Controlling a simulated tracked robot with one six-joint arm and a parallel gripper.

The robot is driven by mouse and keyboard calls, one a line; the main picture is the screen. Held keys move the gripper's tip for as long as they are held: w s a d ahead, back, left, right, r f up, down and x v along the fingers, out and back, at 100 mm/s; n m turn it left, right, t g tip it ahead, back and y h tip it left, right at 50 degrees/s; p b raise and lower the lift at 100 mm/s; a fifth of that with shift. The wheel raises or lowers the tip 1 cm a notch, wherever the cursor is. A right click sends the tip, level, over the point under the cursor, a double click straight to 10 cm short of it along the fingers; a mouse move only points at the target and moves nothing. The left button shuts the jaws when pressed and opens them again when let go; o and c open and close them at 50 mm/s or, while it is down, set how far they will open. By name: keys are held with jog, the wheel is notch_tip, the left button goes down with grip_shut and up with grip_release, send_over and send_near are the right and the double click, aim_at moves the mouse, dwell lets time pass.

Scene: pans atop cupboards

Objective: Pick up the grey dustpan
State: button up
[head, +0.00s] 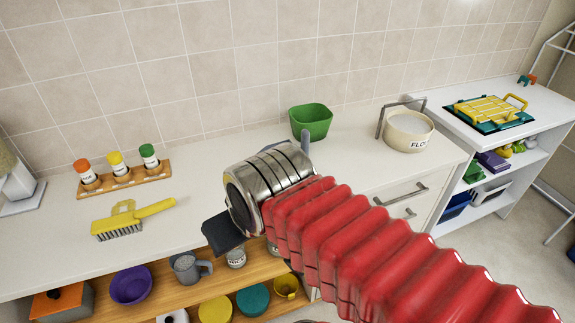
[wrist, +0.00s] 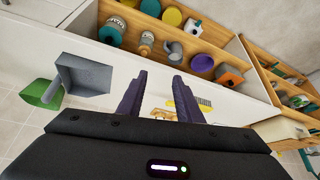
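The grey dustpan (wrist: 85,76) lies on the white countertop in the wrist view, left of my gripper (wrist: 159,78), with its handle pointing toward the green bowl (wrist: 36,92). In the head view it is mostly hidden behind my arm; only grey bits, including what looks like its handle (head: 305,141), show in front of the bowl. My gripper's two dark fingers are apart with nothing between them. In the head view a dark part of my gripper shows near the counter's front edge, but its fingertips cannot be made out.
A yellow brush (head: 134,218) and a wooden rack with three jars (head: 124,180) are on the left counter. A cream flour pot (head: 409,132) stands right of the bowl (head: 311,122). Open shelves below hold a purple bowl (head: 131,286) and a grey mug (head: 187,268). The tiled wall bounds the back.

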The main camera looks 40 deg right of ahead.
jog(key=shift+o, duration=0.6)
jog(key=shift+w+d, duration=0.35)
jog(key=shift+w, duration=0.05)
jog(key=w+d+f+m+t+h, duration=0.2)
jog(key=w+d+h, duration=0.1)
jog(key=w+d, duration=0.7)
jog(key=w+d+f+t, duration=0.1)
jog(key=d+f+t, duration=0.1)
jog(key=d, duration=0.5)
jog(key=w+d+f+t+h, duration=0.1)
jog(key=w+d+f+t, duration=0.1)
jog(key=d, duration=0.5)
jog(key=w+d+f+t, duration=0.2)
jog(key=d+f+t, duration=0.1)
jog(key=d, duration=0.4)
jog(key=shift+d+f+m+h, duration=0.3)
jog(key=shift+d+f+m, duration=0.1)
jog(key=shift+f, duration=0.1)
jog(key=shift+s+d+t, duration=0.2)
jog(key=shift+s+t, duration=0.2)
jog(key=shift+t, duration=0.2)
